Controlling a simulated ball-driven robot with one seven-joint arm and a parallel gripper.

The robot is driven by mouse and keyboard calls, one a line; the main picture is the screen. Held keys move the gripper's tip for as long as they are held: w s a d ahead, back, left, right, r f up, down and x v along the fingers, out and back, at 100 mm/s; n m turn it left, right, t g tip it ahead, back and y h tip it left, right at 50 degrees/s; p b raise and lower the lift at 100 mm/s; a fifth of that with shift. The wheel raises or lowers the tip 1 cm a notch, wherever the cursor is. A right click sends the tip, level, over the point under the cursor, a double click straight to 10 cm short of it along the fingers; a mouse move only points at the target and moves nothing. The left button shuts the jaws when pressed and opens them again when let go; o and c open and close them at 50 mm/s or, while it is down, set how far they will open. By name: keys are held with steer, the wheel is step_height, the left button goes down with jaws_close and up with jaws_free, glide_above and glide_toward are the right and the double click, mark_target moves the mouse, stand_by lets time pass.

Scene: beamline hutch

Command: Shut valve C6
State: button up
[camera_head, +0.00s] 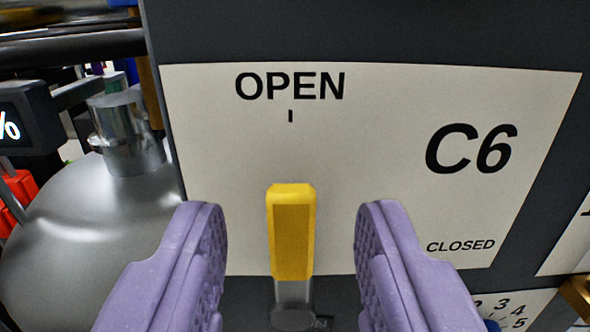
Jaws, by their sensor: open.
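The yellow valve handle (291,232) of C6 stands upright at the centre of the view. Its tip points up toward the mark under the word OPEN on the white C6 label plate (385,130). The word CLOSED is at the plate's lower right. The handle's grey stem runs down to a dark round pivot (293,317) at the bottom edge. My gripper (291,235) is open, with one purple padded finger on each side of the handle. Gaps show between both fingers and the handle. The fingers' lower parts run out of the picture.
A rounded metal vessel (95,240) with a silver fitting (125,130) stands at the left. A dark display with a percent sign (22,117) is at the left edge. A numbered dial plate (510,309) and a brass part (577,292) are at the lower right.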

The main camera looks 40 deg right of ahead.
steer(key=shift+w+d, duration=0.4)
steer(key=shift+w, duration=0.2)
steer(key=shift+c, duration=0.2)
jaws_close()
